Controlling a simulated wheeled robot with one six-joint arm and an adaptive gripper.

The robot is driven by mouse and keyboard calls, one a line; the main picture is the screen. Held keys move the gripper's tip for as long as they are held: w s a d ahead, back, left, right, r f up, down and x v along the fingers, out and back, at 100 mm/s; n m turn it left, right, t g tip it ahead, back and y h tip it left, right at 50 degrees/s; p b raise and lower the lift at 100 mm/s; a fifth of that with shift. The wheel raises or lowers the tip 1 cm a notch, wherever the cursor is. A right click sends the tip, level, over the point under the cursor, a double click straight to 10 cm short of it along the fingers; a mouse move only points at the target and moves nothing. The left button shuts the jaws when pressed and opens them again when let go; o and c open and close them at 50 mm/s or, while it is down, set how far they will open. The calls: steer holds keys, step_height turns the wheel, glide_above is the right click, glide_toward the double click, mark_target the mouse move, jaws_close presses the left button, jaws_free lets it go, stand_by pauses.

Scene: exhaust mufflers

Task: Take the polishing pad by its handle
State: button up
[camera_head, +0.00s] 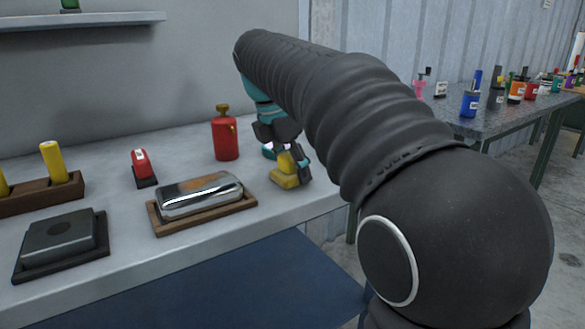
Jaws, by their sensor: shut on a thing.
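The polishing pad (284,181) is a yellow block with a raised yellow handle, near the right end of the grey workbench. My gripper (290,162) is over it, pointing down, with its dark fingers closed on the handle. The pad's underside looks to be on or just above the bench; I cannot tell which. My arm hides part of the area behind and right of the pad.
A shiny metal muffler (200,194) lies on a wooden tray (165,230) left of the pad. A red can (226,138) stands behind. A red tool (141,163), a wooden rack (35,201) and a dark block (60,238) are further left. Another table (455,122) holds several bottles.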

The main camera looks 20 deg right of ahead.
steer(key=shift+r, duration=0.6)
step_height(320, 180, up, 3)
steer(key=shift+f+p, duration=0.1)
steer(key=shift+p, duration=0.45)
steer(key=s+d+r, duration=0.7)
steer(key=s, duration=0.2)
steer(key=shift+d, duration=0.3)
steer(key=o, duration=0.6)
steer(key=c, duration=0.5)
